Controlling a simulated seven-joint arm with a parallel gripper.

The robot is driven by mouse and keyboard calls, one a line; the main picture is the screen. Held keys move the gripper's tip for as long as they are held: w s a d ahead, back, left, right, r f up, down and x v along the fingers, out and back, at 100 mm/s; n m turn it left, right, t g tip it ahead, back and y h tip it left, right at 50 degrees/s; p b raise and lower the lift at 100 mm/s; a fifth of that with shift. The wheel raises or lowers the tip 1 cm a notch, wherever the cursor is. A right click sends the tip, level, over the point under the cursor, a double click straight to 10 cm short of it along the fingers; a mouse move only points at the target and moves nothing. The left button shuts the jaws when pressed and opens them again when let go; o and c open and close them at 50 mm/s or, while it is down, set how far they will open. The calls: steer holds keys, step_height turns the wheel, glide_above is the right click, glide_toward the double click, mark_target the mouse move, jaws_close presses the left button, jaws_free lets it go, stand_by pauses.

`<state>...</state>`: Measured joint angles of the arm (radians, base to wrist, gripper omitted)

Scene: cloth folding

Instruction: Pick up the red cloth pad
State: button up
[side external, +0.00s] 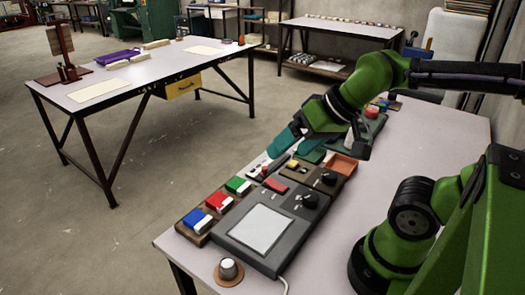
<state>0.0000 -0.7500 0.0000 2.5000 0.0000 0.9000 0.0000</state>
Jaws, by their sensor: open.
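Several small red things show, and I cannot tell for sure which is the red cloth pad. A flat red piece (275,185) lies on the dark panels in the middle of the near table. A red-and-white block (219,201) sits between a blue-and-white block (200,218) and a green-and-white block (238,185) on a brown tray (187,233). An orange-red square (343,164) lies farther right. My gripper (316,152) is open above the far part of the panels, beyond the flat red piece. It looks empty, though the arm hides part of it.
A grey device with a pale screen (262,229) fills the near left of the table (410,165). A round knob on a brown disc (228,270) stands at the front edge. Small boxes and knobs crowd the middle. The table's right side is clearer.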

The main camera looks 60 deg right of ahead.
steer(key=n+g+h, duration=0.2)
steer(key=n+g, duration=0.2)
steer(key=g, duration=0.3)
glide_above(222, 201)
steer(key=f, duration=1.6)
steer(key=shift+d+f, duration=0.2)
steer(key=shift+d, duration=0.05)
steer(key=shift+a+f, duration=0.2)
steer(key=shift+f, duration=1.2)
steer(key=shift+a+f, duration=0.15)
steer(key=shift+f, duration=1.2)
steer(key=c, duration=1.1)
